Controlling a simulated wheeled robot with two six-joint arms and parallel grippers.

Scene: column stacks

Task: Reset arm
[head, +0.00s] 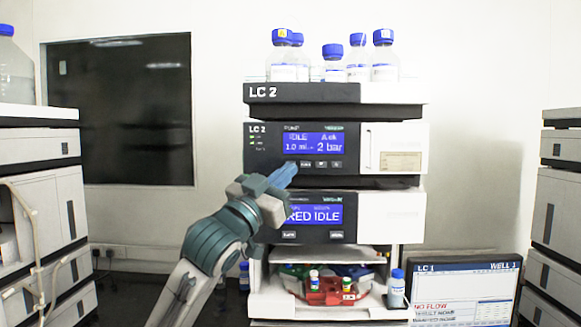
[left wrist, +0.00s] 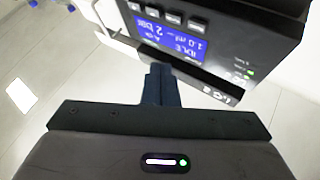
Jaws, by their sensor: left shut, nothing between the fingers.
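My left arm (head: 222,238) reaches in from the lower left in the head view. Its left gripper (head: 283,175) is shut and empty, with the blue fingertips in front of the pump module's buttons on the LC 2 stack (head: 392,150). I cannot tell whether the tips touch the panel. My right gripper is not in view.
Several blue-capped bottles (head: 333,62) stand on top of the stack. An open bay below holds a red rack with vials (head: 330,290). A monitor (head: 465,290) showing NO FLOW is at lower right. Other stacks stand at the left (head: 40,150) and right (head: 562,190) edges.

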